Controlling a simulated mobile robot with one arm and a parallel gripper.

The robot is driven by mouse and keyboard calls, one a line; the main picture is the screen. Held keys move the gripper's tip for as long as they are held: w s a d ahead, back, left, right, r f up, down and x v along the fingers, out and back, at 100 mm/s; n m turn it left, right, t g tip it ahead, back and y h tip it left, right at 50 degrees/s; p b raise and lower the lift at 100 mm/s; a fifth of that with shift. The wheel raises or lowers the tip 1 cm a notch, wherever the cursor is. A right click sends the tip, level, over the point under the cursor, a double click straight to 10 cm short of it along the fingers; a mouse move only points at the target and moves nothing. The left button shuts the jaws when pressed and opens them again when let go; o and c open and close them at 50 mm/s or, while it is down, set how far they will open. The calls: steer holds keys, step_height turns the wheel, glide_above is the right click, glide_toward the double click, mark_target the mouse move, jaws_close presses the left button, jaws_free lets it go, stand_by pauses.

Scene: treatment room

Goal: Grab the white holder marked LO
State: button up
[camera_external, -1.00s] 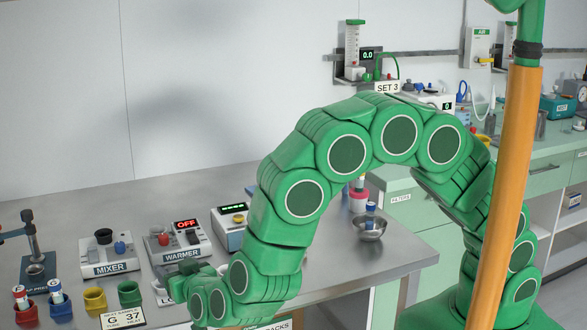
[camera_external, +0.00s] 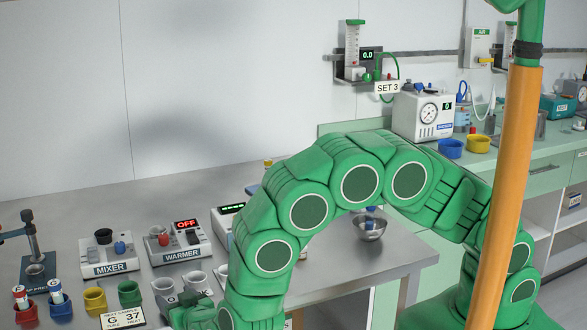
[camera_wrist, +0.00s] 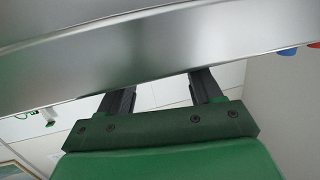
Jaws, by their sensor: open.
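Several white holders stand in a row on the bench in front of the warmer. The left one (camera_external: 165,287), the middle one (camera_external: 195,279) and the right one (camera_external: 221,275) show in the external view. Small marks sit in front of them, partly hidden by my arm, and I cannot make out which one reads LO. My gripper (camera_external: 192,316) is low at the bench's front edge, in front of the holders; its fingertips are hard to see there. In the wrist view my gripper (camera_wrist: 161,84) has its fingers apart and empty, facing a band of bare metal. No white holder shows there.
Red (camera_external: 26,314), blue (camera_external: 60,309), yellow (camera_external: 95,299) and green (camera_external: 130,293) holders stand at left, with a sample card (camera_external: 117,314). The mixer (camera_external: 110,256) and warmer (camera_external: 178,246) stand behind. A metal bowl (camera_external: 370,229) is at right.

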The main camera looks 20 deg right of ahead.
mark_target(168, 289)
steer(key=shift+x, duration=2.5)
steer(key=shift+r, duration=0.1)
steer(key=shift+c, duration=0.3)
steer(key=shift+a, duration=0.1)
jaws_close()
steer(key=shift+r, duration=0.2)
